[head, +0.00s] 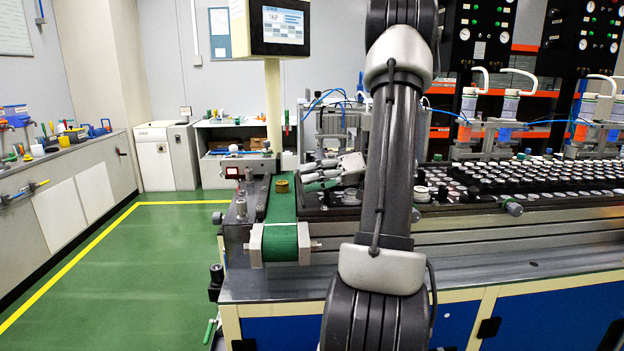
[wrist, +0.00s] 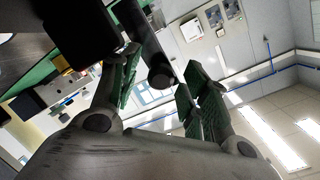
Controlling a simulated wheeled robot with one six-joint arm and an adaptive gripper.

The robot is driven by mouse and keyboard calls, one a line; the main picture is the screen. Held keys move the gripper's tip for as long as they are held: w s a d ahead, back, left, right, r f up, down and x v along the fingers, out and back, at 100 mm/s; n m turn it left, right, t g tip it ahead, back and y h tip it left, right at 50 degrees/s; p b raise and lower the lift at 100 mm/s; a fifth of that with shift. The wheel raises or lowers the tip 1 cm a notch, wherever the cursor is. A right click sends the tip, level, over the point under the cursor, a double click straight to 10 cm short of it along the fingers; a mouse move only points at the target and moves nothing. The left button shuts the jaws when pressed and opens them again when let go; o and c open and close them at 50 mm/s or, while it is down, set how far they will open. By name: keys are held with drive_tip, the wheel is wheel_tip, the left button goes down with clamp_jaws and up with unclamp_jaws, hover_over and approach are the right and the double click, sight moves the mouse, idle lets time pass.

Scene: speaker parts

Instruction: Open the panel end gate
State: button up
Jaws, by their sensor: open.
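No part that I can clearly tell as the panel end gate shows in the head view. My gripper (head: 312,174) is low over the line, just right of the green belt, with its fingers pointing left. In the wrist view my gripper (wrist: 160,82) has its two green-padded fingers spread apart. A dark rod with a rounded end (wrist: 160,74) shows between the fingers in that view. I cannot tell whether it is part of the gate, or whether the fingers touch it. My arm hides part of the line behind it.
The short green conveyor belt (head: 282,240) carries a brass-coloured round part (head: 282,186). Trays of round parts (head: 530,178) fill the line at right. The green floor (head: 130,260) at left is clear.

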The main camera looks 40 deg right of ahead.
drive_tip(key=v, duration=1.2)
